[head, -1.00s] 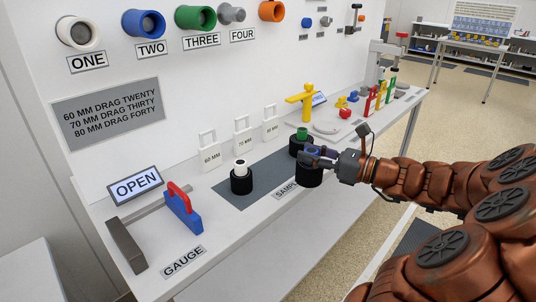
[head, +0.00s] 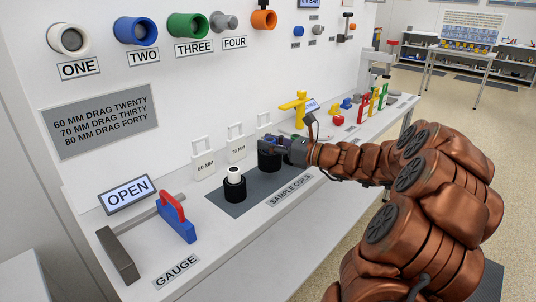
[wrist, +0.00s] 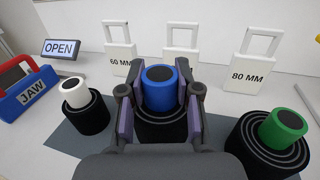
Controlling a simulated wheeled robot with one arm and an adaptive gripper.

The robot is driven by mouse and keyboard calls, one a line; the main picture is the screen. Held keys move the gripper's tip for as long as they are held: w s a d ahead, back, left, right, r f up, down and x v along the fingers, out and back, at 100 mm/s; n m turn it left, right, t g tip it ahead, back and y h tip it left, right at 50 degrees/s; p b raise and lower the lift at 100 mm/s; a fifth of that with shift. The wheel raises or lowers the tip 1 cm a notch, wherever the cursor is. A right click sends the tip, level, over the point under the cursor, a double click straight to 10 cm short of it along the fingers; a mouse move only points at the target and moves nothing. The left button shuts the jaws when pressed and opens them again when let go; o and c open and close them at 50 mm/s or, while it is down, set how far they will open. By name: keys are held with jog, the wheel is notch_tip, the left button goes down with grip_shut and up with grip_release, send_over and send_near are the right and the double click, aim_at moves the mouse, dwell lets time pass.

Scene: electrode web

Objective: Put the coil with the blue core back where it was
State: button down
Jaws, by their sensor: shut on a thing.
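The coil with the blue core, a black ring around a blue cylinder (wrist: 159,88), is between the fingers of my gripper (wrist: 160,100). The fingers are shut on the blue core. In the head view, its black ring (head: 268,158) is at the grey mat (head: 228,205), left of my gripper (head: 272,147). I cannot tell whether its base touches the mat. The white-core coil (head: 235,184) stands to its left, also in the wrist view (wrist: 83,112).
Tags reading 60 MM (wrist: 118,55) and 80 MM (wrist: 250,75) stand behind the coils, with another tag between them. A blue and red gauge jaw (head: 175,218) is at the left. A yellow post (head: 299,108) stands beyond my gripper.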

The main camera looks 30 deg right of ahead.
aim_at(268, 153)
jog(key=shift+w+a, duration=0.1)
jog(key=shift+w, duration=0.25)
jog(key=shift+f+b, duration=0.45)
jog(key=shift+f, duration=1.4)
jog(key=shift+f, duration=0.1)
jog(key=c, duration=0.8)
grip_release()
jog(key=p+v, duration=0.1)
jog(key=v, duration=1)
jog(key=shift+s+d, duration=0.25)
jog(key=shift+s, duration=0.2)
